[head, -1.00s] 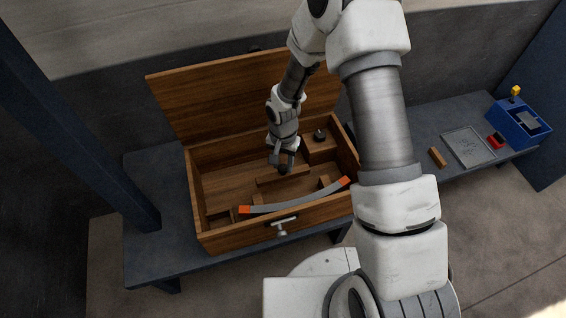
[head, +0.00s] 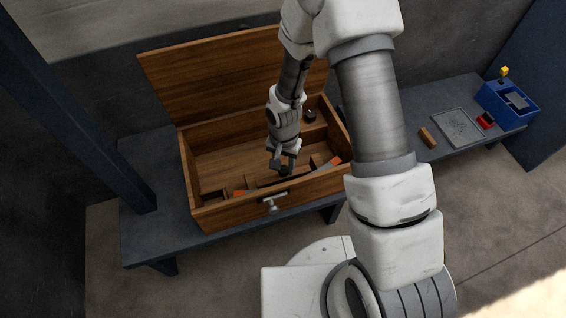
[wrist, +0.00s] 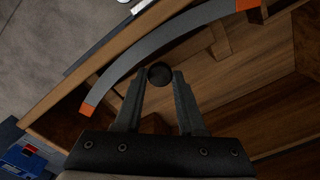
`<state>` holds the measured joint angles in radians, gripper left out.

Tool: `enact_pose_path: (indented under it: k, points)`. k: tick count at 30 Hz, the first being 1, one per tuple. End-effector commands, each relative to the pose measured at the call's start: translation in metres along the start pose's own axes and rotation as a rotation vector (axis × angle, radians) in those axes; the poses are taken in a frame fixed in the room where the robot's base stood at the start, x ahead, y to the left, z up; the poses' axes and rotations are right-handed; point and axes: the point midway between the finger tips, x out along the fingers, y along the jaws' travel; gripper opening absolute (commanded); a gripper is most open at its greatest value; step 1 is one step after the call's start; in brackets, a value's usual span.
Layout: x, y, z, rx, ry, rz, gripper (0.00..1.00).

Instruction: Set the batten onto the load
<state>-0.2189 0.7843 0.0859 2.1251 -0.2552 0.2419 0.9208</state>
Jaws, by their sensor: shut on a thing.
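My gripper (head: 284,168) points down into an open wooden chest (head: 190,165). Its fingers close on a small dark round knob, which shows between the fingertips in the wrist view (wrist: 160,74). What the knob is fixed to is mostly hidden by the gripper, so I cannot tell the batten for certain. A curved grey bar with orange ends lies beyond the fingertips in the wrist view (wrist: 160,45), by the chest's front wall. In the head view its orange right end (head: 336,160) shows, while its middle is hidden behind the front wall. I cannot tell which piece is the load.
The chest's lid (head: 200,80) stands open behind my gripper. A T-shaped handle (head: 273,202) juts from its front. On the bench to the right lie a wooden block (head: 428,138), a grey tray (head: 457,127) and a blue box (head: 508,102). A dark post (head: 75,110) stands at left.

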Motion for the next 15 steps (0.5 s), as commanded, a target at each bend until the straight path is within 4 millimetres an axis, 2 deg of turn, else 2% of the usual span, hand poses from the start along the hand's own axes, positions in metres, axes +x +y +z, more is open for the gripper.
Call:
enact_pose_path:
  k: [5,6,10,11,15]
  points:
    - [-0.0002,0.0002,0.0004,0.000,-0.001,0.001,0.00]
    - [-0.0002,0.0001,0.0004,0.000,-0.001,0.001,0.42]
    - [-0.0002,-0.0001,0.0001,0.000,-0.001,0.001,0.66]
    - [-0.0002,-0.0001,0.0000,0.000,0.000,0.000,0.69]
    - [-0.0002,-0.0002,-0.0002,0.000,0.000,0.000,0.69]
